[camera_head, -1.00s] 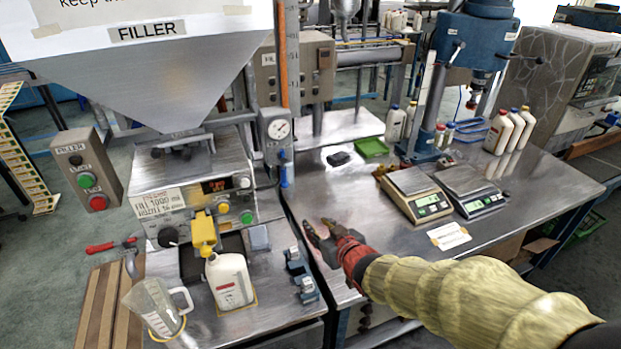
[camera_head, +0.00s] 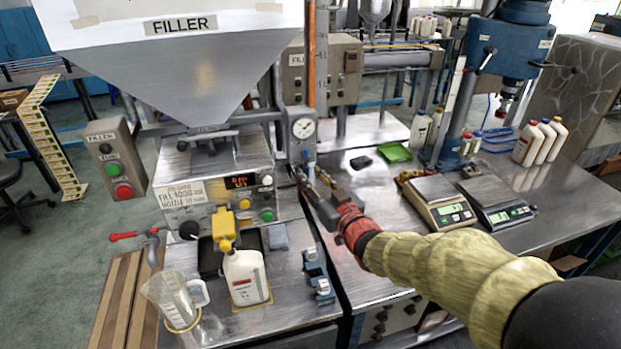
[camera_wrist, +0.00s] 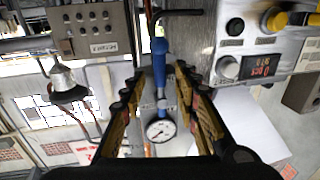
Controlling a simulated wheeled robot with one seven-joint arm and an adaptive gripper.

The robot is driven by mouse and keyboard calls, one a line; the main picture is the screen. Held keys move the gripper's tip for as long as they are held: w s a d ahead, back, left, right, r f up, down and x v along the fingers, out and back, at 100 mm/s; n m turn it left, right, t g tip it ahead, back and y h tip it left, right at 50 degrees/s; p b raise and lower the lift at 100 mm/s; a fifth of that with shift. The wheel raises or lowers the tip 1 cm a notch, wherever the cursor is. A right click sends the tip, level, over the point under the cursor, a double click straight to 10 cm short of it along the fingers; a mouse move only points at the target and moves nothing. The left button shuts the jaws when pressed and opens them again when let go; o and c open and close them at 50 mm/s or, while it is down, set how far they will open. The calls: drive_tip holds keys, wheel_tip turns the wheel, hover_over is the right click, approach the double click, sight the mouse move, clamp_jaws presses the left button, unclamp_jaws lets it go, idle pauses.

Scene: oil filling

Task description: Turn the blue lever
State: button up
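The blue lever (camera_wrist: 159,72) hangs below the round pressure gauge (camera_head: 303,128) on the filler's pipe. In the wrist view the lever appears between the two fingers of my gripper (camera_wrist: 160,80), running lengthwise between them, with the gauge (camera_wrist: 160,130) lower in the picture. The fingers are apart, with gaps showing on both sides of the lever. In the head view my gripper (camera_head: 311,178) is just below the gauge, and its fingers largely hide the lever. I cannot tell whether any finger touches it.
The filler's control panel (camera_head: 240,182) is left of my gripper. A white bottle (camera_head: 245,278) and a clear jug (camera_head: 173,300) stand on the filler table. Blue clamps (camera_head: 319,278) sit at its right edge. Two scales (camera_head: 443,203) stand on the right-hand table.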

drive_tip(key=shift+w+a, duration=0.15)
drive_tip(key=shift+w, duration=0.15)
drive_tip(key=shift+c, duration=0.5)
clamp_jaws()
